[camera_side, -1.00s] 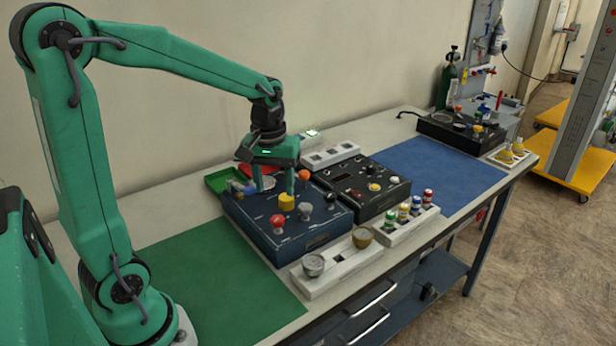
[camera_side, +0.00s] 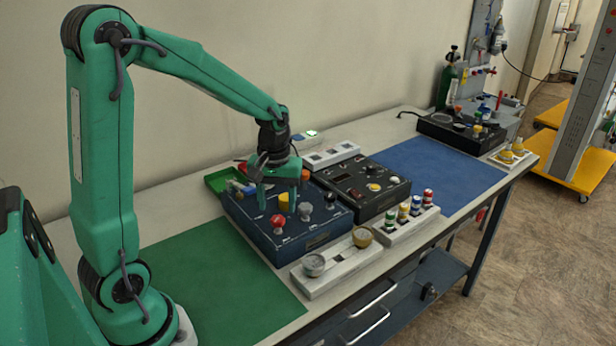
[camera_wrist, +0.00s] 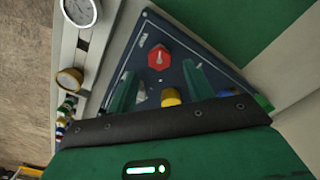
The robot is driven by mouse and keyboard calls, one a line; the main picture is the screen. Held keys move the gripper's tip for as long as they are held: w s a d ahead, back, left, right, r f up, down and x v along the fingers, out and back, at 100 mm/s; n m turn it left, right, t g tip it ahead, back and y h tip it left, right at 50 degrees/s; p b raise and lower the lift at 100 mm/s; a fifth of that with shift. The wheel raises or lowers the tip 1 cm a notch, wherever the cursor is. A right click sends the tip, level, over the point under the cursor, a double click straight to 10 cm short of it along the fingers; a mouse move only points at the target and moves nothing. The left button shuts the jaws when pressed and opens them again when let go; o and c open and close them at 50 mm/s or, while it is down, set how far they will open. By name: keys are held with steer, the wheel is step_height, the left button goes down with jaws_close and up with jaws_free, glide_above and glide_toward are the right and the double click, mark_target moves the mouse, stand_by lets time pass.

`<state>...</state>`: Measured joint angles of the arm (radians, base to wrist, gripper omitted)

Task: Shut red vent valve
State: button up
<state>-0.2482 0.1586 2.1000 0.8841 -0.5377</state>
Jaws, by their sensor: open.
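The red vent valve (camera_side: 277,222) is a red knob on the front left of a dark blue panel box (camera_side: 322,238). It also shows in the wrist view as a red hexagonal knob (camera_wrist: 159,57) with a pale pointer mark. My gripper (camera_side: 278,207) is open and empty, with its fingers pointing down over the panel, behind the red valve. In the wrist view the fingers (camera_wrist: 159,70) stand apart on either side of the yellow knob (camera_wrist: 170,97), with the red valve just beyond the tips. I cannot tell whether the fingers touch anything.
A grey knob (camera_side: 305,212) and a black knob (camera_side: 331,198) stand right of the gripper. A white rack with gauges (camera_side: 338,269) lies in front. A green tray (camera_side: 219,180) sits behind. The green mat (camera_side: 215,275) at left is clear.

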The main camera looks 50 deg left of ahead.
mark_target(278, 218)
steer(key=shift+f, duration=1.85)
steer(key=c, duration=1)
